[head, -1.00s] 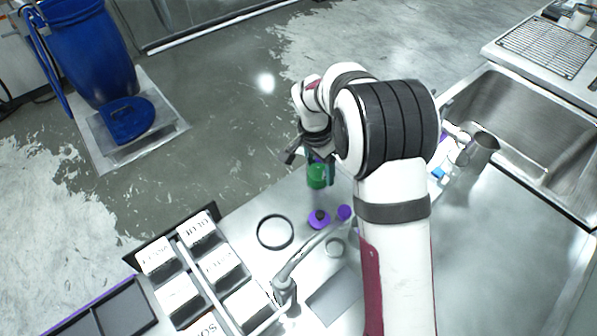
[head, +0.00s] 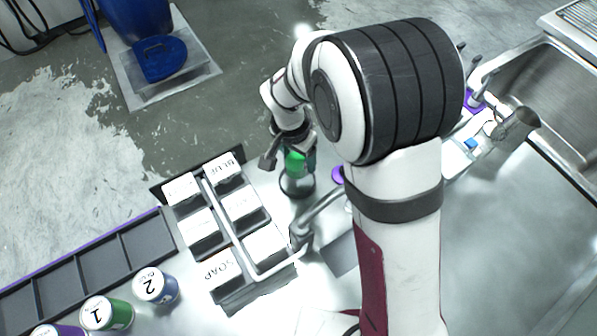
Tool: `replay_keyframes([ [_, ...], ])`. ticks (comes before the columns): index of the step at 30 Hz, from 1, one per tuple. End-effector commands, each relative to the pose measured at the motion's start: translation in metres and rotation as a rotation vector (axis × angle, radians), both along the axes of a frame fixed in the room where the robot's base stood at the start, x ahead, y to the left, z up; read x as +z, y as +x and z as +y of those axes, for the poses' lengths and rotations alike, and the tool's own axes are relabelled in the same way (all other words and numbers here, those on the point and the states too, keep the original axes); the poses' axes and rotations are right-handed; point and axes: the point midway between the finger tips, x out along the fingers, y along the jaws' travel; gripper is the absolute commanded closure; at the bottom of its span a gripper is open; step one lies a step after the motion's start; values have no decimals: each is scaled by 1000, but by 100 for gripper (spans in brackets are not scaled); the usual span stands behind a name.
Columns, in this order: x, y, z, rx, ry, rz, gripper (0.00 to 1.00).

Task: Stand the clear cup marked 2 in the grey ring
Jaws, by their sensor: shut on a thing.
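My gripper (head: 291,147) is shut on a clear cup with green in it (head: 295,163). No number on this cup can be read. The cup is at the dark grey ring (head: 298,190), whose rim shows around and below it. I cannot tell whether the cup's base touches the surface inside the ring or hangs just above it. My wrist and fingers hide the cup's upper part.
A rack of labelled white-topped blocks (head: 240,205) stands close left of the ring. Jars marked 2 (head: 155,287) and 1 (head: 106,314) stand at lower left beside a compartment tray (head: 147,240). A metal tap (head: 318,212) is close at right; a sink (head: 560,95) lies far right.

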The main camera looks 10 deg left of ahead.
Motion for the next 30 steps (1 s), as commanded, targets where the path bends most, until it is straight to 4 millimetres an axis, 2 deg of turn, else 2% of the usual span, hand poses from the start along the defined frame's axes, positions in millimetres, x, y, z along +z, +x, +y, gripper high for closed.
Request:
replay_keyframes([
  [6,-44,0,-1,-1,-3,3,100],
  [8,-52,0,-1,-1,-1,2,100],
  [19,-58,1,-1,-3,0,0,100],
  [20,-58,1,-1,-3,0,0,23],
  [24,-57,1,-1,-3,0,0,0],
  [30,-57,1,-1,-3,0,0,0],
])
